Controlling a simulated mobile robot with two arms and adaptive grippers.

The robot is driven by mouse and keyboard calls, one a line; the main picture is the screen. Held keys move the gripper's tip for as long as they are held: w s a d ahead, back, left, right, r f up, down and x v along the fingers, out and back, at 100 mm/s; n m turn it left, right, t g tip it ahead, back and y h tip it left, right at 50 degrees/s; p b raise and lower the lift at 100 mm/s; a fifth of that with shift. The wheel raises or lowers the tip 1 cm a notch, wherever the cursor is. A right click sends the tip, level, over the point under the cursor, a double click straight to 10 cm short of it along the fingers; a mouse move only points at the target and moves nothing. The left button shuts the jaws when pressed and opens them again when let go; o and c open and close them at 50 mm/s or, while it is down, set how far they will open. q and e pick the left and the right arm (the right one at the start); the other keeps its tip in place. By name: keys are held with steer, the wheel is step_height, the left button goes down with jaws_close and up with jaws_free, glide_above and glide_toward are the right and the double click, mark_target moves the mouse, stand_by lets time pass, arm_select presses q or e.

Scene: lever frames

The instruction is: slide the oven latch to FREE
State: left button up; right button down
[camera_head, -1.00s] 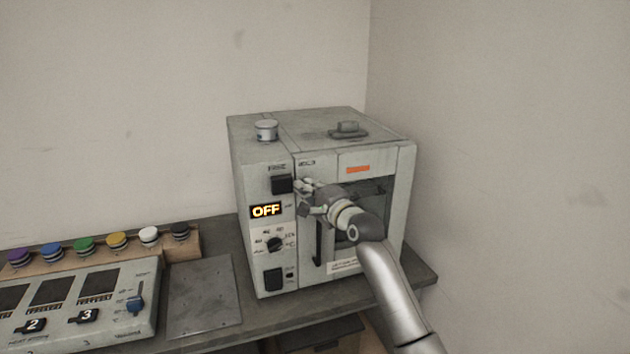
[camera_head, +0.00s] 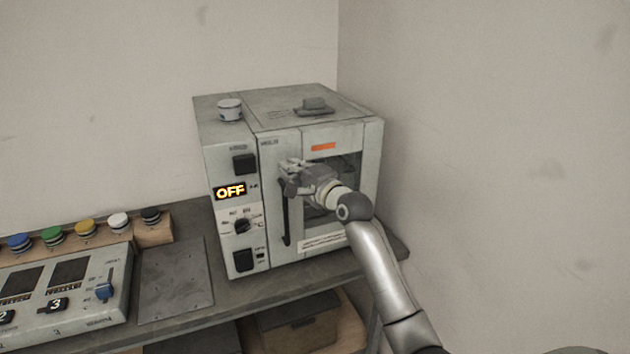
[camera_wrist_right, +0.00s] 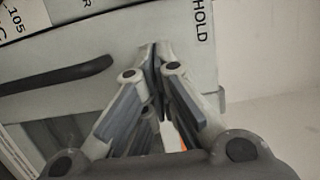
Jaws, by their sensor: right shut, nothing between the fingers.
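The grey oven (camera_head: 228,133) stands on the bench, its display reading OFF. A dark vertical door handle (camera_head: 286,222) is on its front and shows as a dark bar in the right wrist view (camera_wrist_right: 60,76). The word HOLD (camera_wrist_right: 202,20) is printed on the pale oven surface in the wrist view. I cannot make out the latch; my right gripper may hide it. My right gripper (camera_head: 288,178) is at the upper door front, above the handle. Its fingers (camera_wrist_right: 155,50) are shut and empty, tips close to the oven surface; contact is unclear. My left gripper is out of view.
Left of the oven lie a flat grey plate (camera_head: 174,280) and a control box (camera_head: 118,287) with a blue lever. Several coloured knobs sit on a wooden strip (camera_head: 153,234). A wall stands close on the right. A box (camera_head: 300,334) sits under the bench.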

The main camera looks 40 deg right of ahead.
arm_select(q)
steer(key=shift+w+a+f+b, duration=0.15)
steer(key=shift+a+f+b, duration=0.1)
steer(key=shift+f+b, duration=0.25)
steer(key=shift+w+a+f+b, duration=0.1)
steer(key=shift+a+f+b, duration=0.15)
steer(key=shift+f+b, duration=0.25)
arm_select(e)
steer(key=s, duration=0.7)
steer(key=shift+s+a, duration=0.2)
steer(key=shift+s, duration=0.05)
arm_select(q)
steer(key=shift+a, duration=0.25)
